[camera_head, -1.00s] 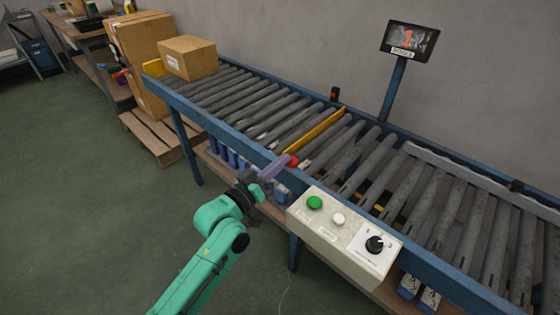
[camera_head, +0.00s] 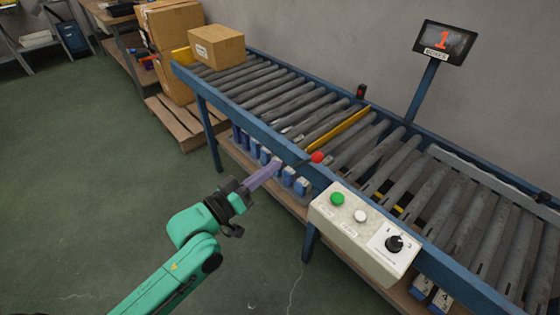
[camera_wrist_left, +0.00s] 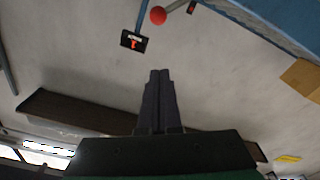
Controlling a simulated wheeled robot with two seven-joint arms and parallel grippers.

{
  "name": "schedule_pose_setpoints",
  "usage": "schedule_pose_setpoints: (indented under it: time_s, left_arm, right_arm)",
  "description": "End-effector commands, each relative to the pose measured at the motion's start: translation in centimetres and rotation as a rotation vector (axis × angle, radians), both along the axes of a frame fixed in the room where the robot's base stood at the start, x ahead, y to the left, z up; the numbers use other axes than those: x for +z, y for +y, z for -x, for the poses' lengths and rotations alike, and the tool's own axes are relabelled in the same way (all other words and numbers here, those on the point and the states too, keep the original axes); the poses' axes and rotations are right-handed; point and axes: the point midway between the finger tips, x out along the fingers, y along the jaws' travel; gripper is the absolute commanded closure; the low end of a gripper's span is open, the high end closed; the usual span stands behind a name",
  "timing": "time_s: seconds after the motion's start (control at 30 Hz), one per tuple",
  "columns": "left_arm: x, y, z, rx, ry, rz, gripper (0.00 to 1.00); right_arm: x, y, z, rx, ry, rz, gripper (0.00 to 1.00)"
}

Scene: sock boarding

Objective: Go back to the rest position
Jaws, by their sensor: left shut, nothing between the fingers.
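My left gripper (camera_head: 264,174) has purple fingers and a green arm coming in from the lower left. It is shut and empty, in front of the roller conveyor's (camera_head: 262,127) near blue rail. In the left wrist view its closed fingers (camera_wrist_left: 160,98) point up toward the wall. A red ball-shaped knob (camera_head: 317,157) stands at the rail beyond the fingertips, apart from them; it also shows in the left wrist view (camera_wrist_left: 158,15). My right gripper is not in view.
A control box (camera_head: 362,232) with green and white buttons and a dial hangs on the conveyor's near side. A cardboard box (camera_head: 216,47) sits at the conveyor's far left end. A display (camera_head: 445,42) reads 1. Green floor (camera_head: 90,190) is clear at left.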

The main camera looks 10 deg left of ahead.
Motion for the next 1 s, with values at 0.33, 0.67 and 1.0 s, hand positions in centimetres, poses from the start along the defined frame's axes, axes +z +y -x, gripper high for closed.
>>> schedule_pose_setpoints:
  time_s: [0.33, 0.67, 1.0]
  left_arm:
    - [0.1, 0.0, 0.0, 0.000, -0.001, 0.001, 1.00]
    - [-8.6, 4.8, -2.4, 0.140, 0.134, -0.167, 1.00]
    - [-35.1, 16.7, 9.2, 0.287, 0.683, -0.677, 1.00]
  right_arm:
    - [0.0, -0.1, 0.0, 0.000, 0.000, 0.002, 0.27]
    - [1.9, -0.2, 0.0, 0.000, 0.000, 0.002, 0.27]
    - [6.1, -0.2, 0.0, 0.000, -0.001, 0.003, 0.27]
